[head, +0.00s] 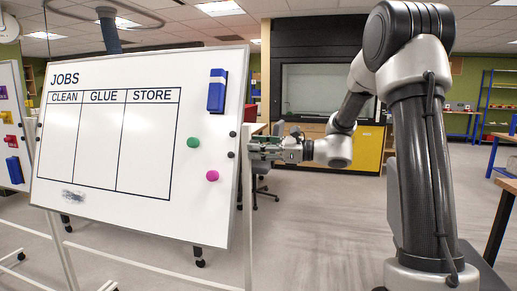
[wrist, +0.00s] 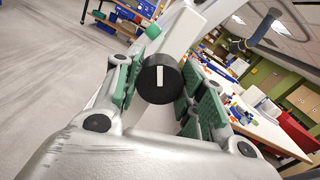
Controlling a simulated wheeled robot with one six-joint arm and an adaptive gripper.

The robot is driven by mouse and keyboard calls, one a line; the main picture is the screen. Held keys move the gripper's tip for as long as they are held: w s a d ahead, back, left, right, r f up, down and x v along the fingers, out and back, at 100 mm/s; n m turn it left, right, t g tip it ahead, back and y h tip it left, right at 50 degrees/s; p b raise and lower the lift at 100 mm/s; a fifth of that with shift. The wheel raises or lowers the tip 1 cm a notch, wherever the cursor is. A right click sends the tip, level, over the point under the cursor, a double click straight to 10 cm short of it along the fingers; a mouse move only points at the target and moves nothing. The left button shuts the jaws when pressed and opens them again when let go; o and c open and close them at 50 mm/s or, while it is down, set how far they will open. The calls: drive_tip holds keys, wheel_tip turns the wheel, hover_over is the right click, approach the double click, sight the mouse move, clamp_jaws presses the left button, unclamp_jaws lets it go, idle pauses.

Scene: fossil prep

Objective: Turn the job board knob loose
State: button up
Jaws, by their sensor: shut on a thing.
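The job board (head: 150,215) is a tilted white panel on a wheeled stand at the left of the head view, with columns CLEAN, GLUE and STORE. The knob (wrist: 160,78) is black and round with a white mark, seen between the green finger pads in the wrist view. My gripper (head: 257,149) is at the board's right side, by the stand's upright. It is shut on the knob, with one finger on each side; it also shows in the wrist view (wrist: 160,92).
The board carries a blue eraser (head: 217,92), a green magnet (head: 193,142), a magenta magnet (head: 212,175) and a dark smudge (head: 73,194). A yellow-fronted cabinet (head: 368,148) and a chair (head: 263,190) stand behind my gripper. The floor (head: 320,235) right of the board is clear.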

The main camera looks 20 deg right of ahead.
drive_tip(key=o, duration=1)
drive_tip(key=v, duration=1.2)
